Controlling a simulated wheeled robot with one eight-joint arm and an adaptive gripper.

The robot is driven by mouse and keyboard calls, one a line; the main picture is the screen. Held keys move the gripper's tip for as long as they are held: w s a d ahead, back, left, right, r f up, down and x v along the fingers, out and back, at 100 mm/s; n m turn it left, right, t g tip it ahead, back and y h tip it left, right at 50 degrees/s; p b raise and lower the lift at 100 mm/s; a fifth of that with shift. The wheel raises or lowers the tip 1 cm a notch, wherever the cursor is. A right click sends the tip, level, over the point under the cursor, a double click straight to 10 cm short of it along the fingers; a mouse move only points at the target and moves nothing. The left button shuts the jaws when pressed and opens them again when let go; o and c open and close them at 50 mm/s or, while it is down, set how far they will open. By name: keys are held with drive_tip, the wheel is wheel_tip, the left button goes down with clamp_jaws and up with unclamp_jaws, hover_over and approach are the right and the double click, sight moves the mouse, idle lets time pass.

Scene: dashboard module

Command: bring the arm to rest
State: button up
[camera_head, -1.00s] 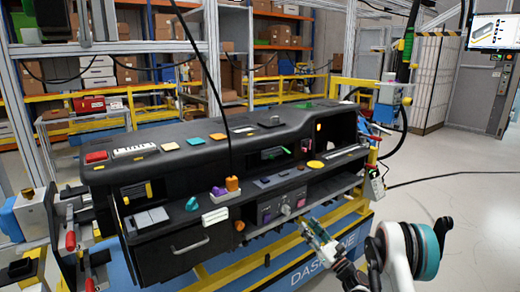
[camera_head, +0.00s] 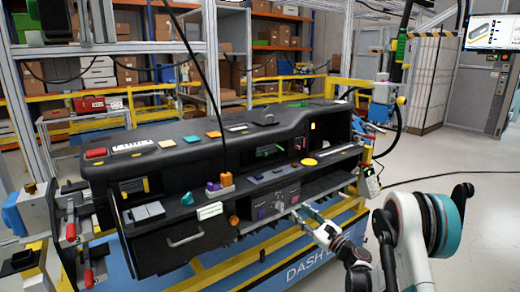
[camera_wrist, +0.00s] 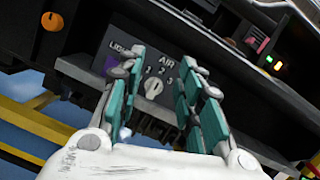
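My gripper (camera_head: 300,211) is at the front of the dashboard module (camera_head: 160,250), close to the control panel (camera_head: 264,207). In the wrist view my gripper (camera_wrist: 163,66) has its two teal-padded fingers apart, with nothing held between them. I cannot tell how far the fingertips are from the panel. My arm (camera_head: 415,235) reaches in from the right, bent at a teal-banded joint.
An orange knob (camera_wrist: 51,21) sits left of the panel in the wrist view. A yellow rail (camera_head: 240,266) runs below the module. Open floor (camera_head: 440,160) lies at the right. Shelves with boxes (camera_head: 280,35) stand behind, and a screen (camera_head: 492,32) is at upper right.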

drive_tip(key=s+a+r+n+g+h, duration=0.1)
drive_tip(key=s+a+r+n+g, duration=0.15)
drive_tip(key=r+n, duration=0.2)
drive_tip(key=s+a+r+n+g+h, duration=0.1)
drive_tip(key=s+a+r+n+g, duration=0.15)
drive_tip(key=r, duration=0.35)
drive_tip(key=s+a+r+n+g+h, duration=0.1)
drive_tip(key=s+r+n+g+h, duration=0.3)
drive_tip(key=s, duration=0.9)
drive_tip(key=s+d+f+n+h, duration=0.1)
drive_tip(key=s+d+n+h, duration=0.1)
drive_tip(key=s, duration=0.7)
drive_tip(key=s+d+n+h, duration=0.2)
drive_tip(key=s+d+n, duration=0.2)
drive_tip(key=s+n, duration=0.3)
drive_tip(key=s+d+f+n+h, duration=0.1)
drive_tip(key=s+d+n+h, duration=0.2)
drive_tip(key=s, duration=1)
drive_tip(key=shift+s+d+f+n, duration=0.2)
drive_tip(key=shift+d+f+n, duration=0.15)
drive_tip(key=shift+d+n, duration=0.35)
